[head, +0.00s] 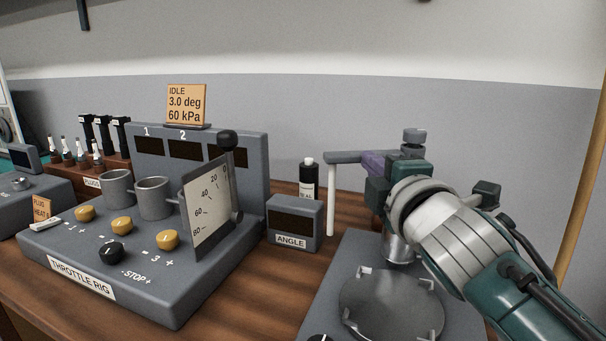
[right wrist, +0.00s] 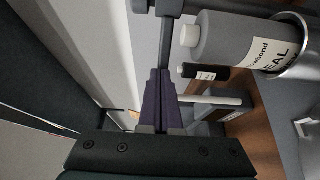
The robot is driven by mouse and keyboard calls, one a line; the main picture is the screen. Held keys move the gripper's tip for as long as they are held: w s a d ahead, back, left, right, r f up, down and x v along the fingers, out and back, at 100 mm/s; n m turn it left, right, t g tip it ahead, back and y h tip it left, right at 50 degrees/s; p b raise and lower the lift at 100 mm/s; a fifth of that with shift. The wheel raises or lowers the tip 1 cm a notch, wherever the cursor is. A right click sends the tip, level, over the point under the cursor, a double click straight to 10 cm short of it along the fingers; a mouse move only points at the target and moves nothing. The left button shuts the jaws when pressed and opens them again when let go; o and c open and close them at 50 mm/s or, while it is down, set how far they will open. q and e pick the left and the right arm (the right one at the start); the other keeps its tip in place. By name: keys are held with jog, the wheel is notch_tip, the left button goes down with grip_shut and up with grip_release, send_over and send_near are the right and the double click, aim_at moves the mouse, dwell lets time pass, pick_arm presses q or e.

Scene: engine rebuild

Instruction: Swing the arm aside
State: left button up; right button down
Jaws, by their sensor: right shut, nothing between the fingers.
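A grey horizontal arm (head: 345,157) stands over a round-plate station at the right of the head view. A white post (head: 332,200) shows below its left end. A grey knob (head: 414,136) tops its right side. My right gripper (head: 373,163), with purple fingers, is shut and empty close by the arm; I cannot tell whether they touch. In the right wrist view the shut fingers (right wrist: 160,78) point at a grey bar (right wrist: 168,35). A grey sealant cartridge (right wrist: 232,40) in a metal ring is beside it. My forearm hides part of the station. My left gripper is out of view.
Below the arm lies a round grey plate (head: 390,305) with clamps. An angle display box (head: 294,222) and a dark bottle (head: 307,184) stand to the left. The throttle rig (head: 130,290) fills the left. Some bare wooden bench (head: 275,280) shows between.

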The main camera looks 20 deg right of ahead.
aim_at(359, 157)
jog(key=shift+a+b+x, duration=0.25)
jog(key=shift+b+x, duration=0.35)
jog(key=shift+x, duration=0.5)
jog(key=shift+a+b+x, duration=0.25)
jog(key=shift+b+x, duration=0.35)
jog(key=shift+x, duration=0.5)
jog(key=shift+w, duration=0.15)
jog(key=shift+r, duration=0.1)
